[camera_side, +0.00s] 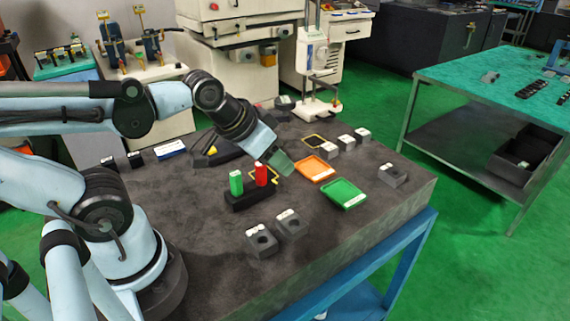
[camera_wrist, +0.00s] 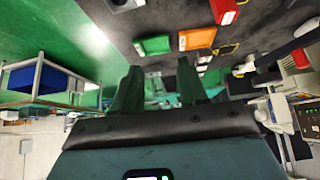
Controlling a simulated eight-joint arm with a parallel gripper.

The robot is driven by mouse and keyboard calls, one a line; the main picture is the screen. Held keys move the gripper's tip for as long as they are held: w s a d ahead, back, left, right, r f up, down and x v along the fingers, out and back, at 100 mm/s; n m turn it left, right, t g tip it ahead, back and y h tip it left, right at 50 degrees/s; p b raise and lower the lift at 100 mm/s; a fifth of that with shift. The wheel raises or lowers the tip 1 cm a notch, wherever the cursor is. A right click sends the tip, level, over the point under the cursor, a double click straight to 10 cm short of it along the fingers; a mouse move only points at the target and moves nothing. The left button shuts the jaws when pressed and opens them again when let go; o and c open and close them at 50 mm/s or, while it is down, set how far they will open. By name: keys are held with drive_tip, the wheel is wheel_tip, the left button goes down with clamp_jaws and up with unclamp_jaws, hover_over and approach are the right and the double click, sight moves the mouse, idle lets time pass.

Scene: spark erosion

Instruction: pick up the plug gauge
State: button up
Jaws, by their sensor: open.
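A black stand (camera_side: 247,197) on the dark table holds a green upright block (camera_side: 236,183) and a red upright block (camera_side: 261,175), both with pale tops. These look like the plug gauge parts, but I cannot tell for certain. A red piece (camera_wrist: 224,11) shows at the top of the wrist view. My gripper (camera_side: 281,163) is just right of the red block in the side view and appears higher. In the wrist view my gripper (camera_wrist: 158,84) has its two green fingers apart, with nothing between them.
An orange tray (camera_side: 315,169) and a green tray (camera_side: 345,194) lie right of the stand. Grey blocks with holes (camera_side: 262,242) sit at the front, and another (camera_side: 392,174) near the right edge. A height gauge (camera_side: 314,60) stands at the back. The front right tabletop is clear.

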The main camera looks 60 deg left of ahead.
drive_tip(key=shift+o, duration=1.4)
drive_tip(key=r+g, duration=0.2)
drive_tip(key=g, duration=0.5)
hover_over(261, 170)
drive_tip(key=w, duration=0.1)
drive_tip(key=shift+a+f, duration=0.15)
drive_tip(key=shift+a, duration=0.6)
wheel_tip(261, 170, down, 6)
drive_tip(key=shift+f, duration=0.2)
drive_tip(key=shift+s+d+f, duration=0.1)
drive_tip(key=shift+s+f, duration=0.05)
drive_tip(key=shift+f, duration=2.6)
clamp_jaws()
